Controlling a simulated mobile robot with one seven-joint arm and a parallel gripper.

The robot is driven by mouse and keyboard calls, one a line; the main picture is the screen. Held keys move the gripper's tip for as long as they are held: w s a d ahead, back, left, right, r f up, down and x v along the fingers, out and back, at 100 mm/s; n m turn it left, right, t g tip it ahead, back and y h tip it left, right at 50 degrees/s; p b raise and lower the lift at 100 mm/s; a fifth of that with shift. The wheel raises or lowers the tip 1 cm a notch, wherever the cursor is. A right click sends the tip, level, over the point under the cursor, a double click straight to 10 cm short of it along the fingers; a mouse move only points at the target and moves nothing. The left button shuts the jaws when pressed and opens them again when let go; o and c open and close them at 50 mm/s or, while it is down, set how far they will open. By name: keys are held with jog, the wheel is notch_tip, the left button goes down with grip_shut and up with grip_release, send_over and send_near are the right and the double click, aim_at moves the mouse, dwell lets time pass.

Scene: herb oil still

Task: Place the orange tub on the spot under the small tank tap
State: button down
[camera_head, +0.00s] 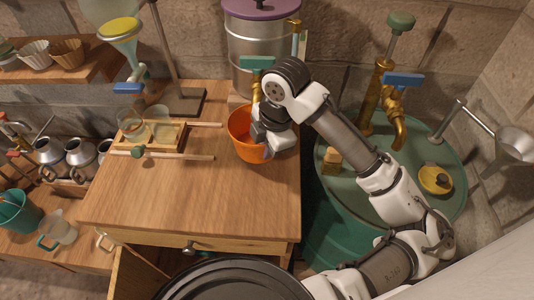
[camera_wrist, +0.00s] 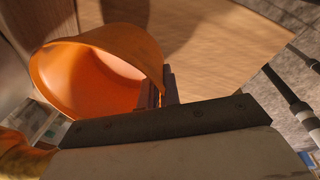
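The orange tub (camera_head: 240,128) is at the back right of the wooden table, in front of the small metal tank (camera_head: 262,50) with the purple lid. The tank's brass tap (camera_head: 256,88), with a green handle, is just behind the tub's rim. My gripper (camera_head: 265,147) is at the tub's right side. In the wrist view, the tub (camera_wrist: 95,75) shows its open mouth, and my dark fingers (camera_wrist: 165,90) are close together with the rim between them. The tub's base and the spot beneath it are hidden, so I cannot tell whether it touches the table.
A wooden rack (camera_head: 150,135) with glass vessels stands left of the tub, with rods reaching towards it. A metal stand (camera_head: 185,100) is behind the rack. A large green vessel (camera_head: 440,140) with a brass tap is at the right. The table's front is clear.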

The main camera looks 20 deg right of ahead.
jog(key=shift+s+f, duration=0.1)
jog(key=shift+f, duration=1.6)
jog(key=shift+f, duration=0.15)
jog(key=c, duration=1.6)
grip_release()
jog(key=r, duration=0.4)
jog(key=s+d+r, duration=0.1)
jog(key=r, duration=0.7)
jog(key=shift+s+d+r, duration=0.1)
jog(key=shift+s+d, duration=0.05)
jog(key=shift+s, duration=0.15)
